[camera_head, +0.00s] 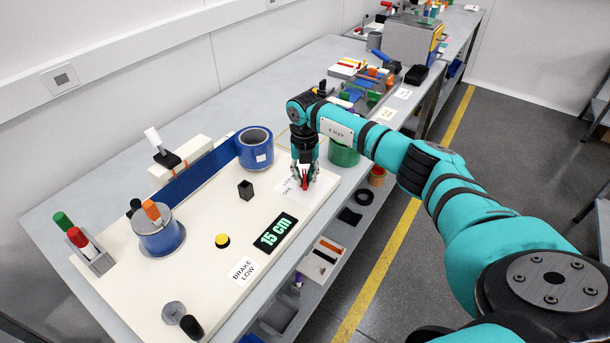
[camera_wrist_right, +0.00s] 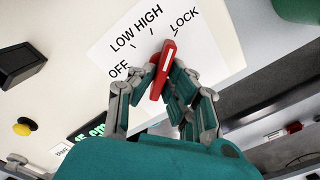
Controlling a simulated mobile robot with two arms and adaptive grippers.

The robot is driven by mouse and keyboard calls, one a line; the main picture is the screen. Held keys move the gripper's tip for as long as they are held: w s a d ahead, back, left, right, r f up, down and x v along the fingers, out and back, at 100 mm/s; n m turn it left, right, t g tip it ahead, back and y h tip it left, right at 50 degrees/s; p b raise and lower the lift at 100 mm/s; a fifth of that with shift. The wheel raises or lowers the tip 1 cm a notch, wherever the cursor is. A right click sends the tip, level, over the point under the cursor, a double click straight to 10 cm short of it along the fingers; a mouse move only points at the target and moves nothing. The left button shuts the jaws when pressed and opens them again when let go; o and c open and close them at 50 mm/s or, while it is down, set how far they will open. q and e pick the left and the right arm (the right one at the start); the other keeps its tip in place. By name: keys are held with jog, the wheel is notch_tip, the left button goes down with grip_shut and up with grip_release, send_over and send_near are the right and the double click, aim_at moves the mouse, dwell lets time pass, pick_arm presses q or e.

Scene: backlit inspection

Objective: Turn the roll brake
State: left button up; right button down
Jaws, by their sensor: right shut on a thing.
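The red brake knob (camera_wrist_right: 163,68) stands on a white dial card (camera_wrist_right: 112,52) marked OFF, LOW, HIGH and LOCK. Its white-marked end points up the card, toward the side between HIGH and LOCK; the exact setting is hard to tell. My right gripper (camera_wrist_right: 160,88) is shut on the knob, a finger on each side. In the head view the right gripper (camera_head: 305,178) hides most of the knob at the board's right edge. A label (camera_head: 243,270) reads BRAKE LOW. My left gripper is not in view.
The cream board (camera_head: 200,285) carries a blue roll (camera_head: 255,148), a blue web (camera_head: 200,172), a second spool (camera_head: 160,235), a black post (camera_head: 245,189), a yellow button (camera_head: 222,240) and a display (camera_head: 273,232) reading 15 cm. A green roll (camera_head: 344,153) stands close beside the gripper.

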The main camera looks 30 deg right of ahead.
aim_at(304, 177)
jog(key=shift+m, duration=0.7)
jog(key=c, duration=1.4)
grip_release()
notch_tip(304, 177, up, 12)
jog(key=shift+r, duration=0.1)
